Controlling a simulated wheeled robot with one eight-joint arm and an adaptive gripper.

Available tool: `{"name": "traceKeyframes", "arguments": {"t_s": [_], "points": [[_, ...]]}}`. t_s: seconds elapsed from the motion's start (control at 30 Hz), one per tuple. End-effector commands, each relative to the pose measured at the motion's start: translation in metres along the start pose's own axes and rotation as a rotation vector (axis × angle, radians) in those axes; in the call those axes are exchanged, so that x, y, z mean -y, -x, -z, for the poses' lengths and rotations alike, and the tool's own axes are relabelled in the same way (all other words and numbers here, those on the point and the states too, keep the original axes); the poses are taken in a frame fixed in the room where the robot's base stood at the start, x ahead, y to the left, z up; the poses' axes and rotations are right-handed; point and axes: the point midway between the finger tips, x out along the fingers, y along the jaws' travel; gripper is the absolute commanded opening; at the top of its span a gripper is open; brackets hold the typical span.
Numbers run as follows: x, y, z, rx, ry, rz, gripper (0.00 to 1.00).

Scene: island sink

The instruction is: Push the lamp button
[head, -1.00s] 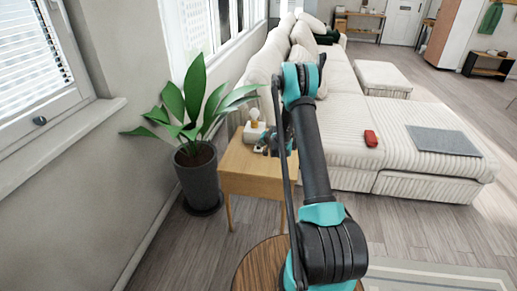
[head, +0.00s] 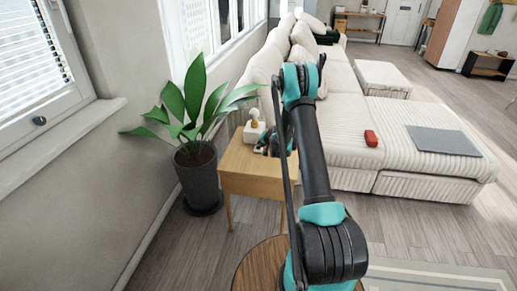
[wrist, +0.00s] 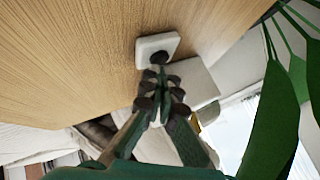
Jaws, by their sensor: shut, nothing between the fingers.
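The lamp (head: 253,131) is a small white block with a rounded bulb, standing on the wooden side table (head: 245,182). Its white block also shows in the wrist view (wrist: 197,84), partly behind my fingers. A white square plate with a dark round button (wrist: 159,57) lies on the table beside the lamp block. The plate shows small in the head view (head: 258,150). My gripper (wrist: 161,76) is shut and empty. Its fingertips are right at the button in the wrist picture; whether they touch it I cannot tell. In the head view my arm partly hides the gripper.
A potted plant (head: 196,175) stands on the floor left of the table, with leaves reaching near it. A cream sofa (head: 337,135) is behind and right, with a red object (head: 371,138) and a grey mat (head: 442,141) on it. A window wall is at left.

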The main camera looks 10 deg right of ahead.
Motion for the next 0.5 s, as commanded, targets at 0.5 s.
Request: {"name": "traceKeyframes", "arguments": {"t_s": [0.5], "points": [[-0.0037,-0.0052,-0.0039,0.000,0.000,0.000,0.00]]}}
